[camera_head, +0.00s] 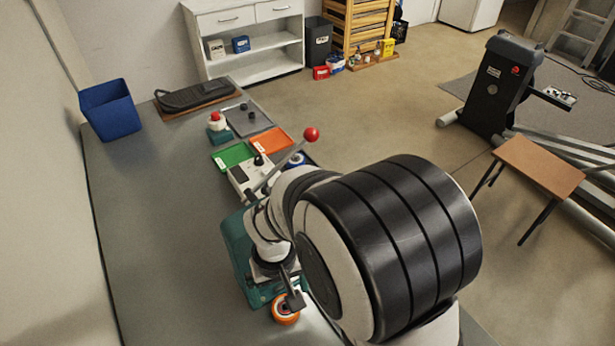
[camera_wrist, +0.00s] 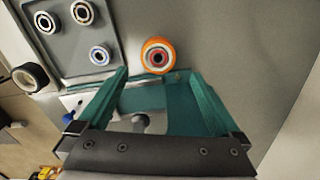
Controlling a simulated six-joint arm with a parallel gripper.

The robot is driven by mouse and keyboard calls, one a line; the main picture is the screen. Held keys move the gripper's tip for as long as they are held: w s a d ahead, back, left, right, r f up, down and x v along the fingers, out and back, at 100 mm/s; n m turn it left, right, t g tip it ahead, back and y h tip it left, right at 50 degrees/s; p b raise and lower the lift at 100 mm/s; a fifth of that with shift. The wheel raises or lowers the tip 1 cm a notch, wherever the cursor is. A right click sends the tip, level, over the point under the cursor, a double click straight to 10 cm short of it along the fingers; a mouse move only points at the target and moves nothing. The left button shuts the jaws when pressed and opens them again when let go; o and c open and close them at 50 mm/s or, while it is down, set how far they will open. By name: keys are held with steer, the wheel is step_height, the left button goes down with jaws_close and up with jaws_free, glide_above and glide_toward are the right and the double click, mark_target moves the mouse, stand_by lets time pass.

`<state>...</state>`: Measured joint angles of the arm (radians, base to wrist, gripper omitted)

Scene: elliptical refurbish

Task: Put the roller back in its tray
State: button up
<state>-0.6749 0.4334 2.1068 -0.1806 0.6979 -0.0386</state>
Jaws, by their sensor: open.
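An orange-rimmed roller (camera_head: 285,309) with a dark centre stands on the grey bench beside the teal machine. In the wrist view the same roller (camera_wrist: 150,45) shows its orange ring and red and pale inner rings face-on, ahead of my gripper's opening. My gripper (camera_head: 293,298) is open and empty, low over the bench close to the roller. I cannot tell its exact height. A grey tray (camera_wrist: 72,52) at upper left of the wrist view holds several round rollers, one with a blue ring. In the head view my arm hides most of that area.
The teal machine (camera_head: 236,246) stands directly beside my gripper, with a red-knobbed lever (camera_head: 311,134) rising behind. Green (camera_head: 231,156) and orange (camera_head: 270,141) trays lie farther back. A blue bin (camera_head: 110,110) stands at the far left. The bench's left part is clear.

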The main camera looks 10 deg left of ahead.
mark_target(285, 307)
steer(key=f, duration=0.6)
steer(key=shift+d+f, duration=0.2)
steer(key=shift+f, duration=0.15)
steer(key=c, duration=1.5)
steer(key=shift+r, duration=1.05)
steer(key=shift+d+r, duration=0.2)
steer(key=shift+r, duration=0.45)
steer(key=shift+d+r, duration=0.15)
steer(key=shift+r, duration=0.45)
steer(key=w+d+r, duration=0.1)
steer(key=d+r, duration=0.6)
steer(key=d, duration=0.4)
steer(key=w+d+r+m, duration=0.3)
steer(key=w+d+r, duration=0.15)
steer(key=r, duration=0.35)
steer(key=w+d+r+m, duration=0.3)
steer(key=d+r, duration=0.2)
steer(key=r, duration=0.3)
steer(key=shift+w+d+f+n, duration=0.7)
steer(key=shift+d+f+n, duration=0.25)
steer(key=shift+f, duration=3.35)
steer(key=shift+w+d+f+n, duration=0.75)
steer(key=shift+d+f+n, duration=0.25)
steer(key=shift+f, duration=3.35)
steer(key=shift+w+d+f+n, duration=0.7)
steer(key=shift+d+f+n, duration=0.25)
steer(key=shift+f, duration=3.35)
